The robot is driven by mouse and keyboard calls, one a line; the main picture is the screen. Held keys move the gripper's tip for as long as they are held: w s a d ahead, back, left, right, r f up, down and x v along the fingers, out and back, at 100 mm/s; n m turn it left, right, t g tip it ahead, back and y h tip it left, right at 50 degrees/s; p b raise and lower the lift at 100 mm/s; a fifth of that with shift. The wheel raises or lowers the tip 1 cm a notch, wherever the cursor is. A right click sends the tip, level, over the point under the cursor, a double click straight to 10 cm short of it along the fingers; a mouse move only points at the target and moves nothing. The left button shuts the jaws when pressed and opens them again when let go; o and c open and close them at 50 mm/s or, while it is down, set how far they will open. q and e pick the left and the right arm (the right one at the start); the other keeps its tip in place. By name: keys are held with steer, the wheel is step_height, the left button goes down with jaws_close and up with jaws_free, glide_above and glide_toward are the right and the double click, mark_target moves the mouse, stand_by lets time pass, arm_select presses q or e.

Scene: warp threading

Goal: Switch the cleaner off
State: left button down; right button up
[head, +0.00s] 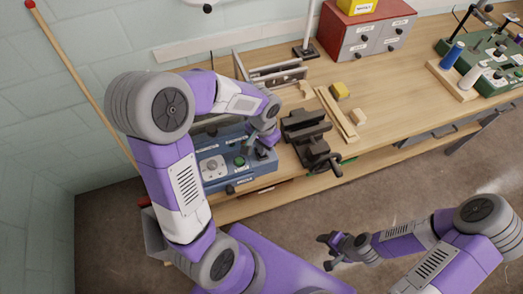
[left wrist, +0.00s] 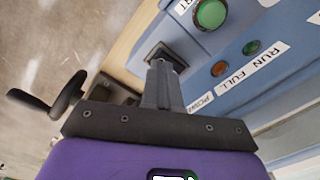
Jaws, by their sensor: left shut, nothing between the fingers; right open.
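The cleaner is a blue box (head: 230,176) at the left end of the bench, with a round dial (head: 212,167) and a green button (head: 240,161) on its face. In the left wrist view, the green button (left wrist: 210,13) is at the top. An orange lamp (left wrist: 219,68) and a dark green lamp (left wrist: 251,47) sit by labels reading RUN and FULL; a partly covered label seems to read POWER. My left gripper (left wrist: 163,66) is shut and empty, its tips over a black square switch (left wrist: 159,50). I cannot tell whether they touch. My right gripper (head: 326,246) is open and empty, before the bench.
A dark vise (head: 309,135) with a handle stands just right of the cleaner. Floor before the bench is free.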

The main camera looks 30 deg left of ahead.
arm_select(q)
steer(key=shift+f+b, duration=0.8)
steer(key=shift+f, duration=0.15)
stand_by(0.4)
steer(key=shift+r+p, duration=2.95)
steer(key=shift+r, duration=0.65)
steer(key=shift+f, duration=0.1)
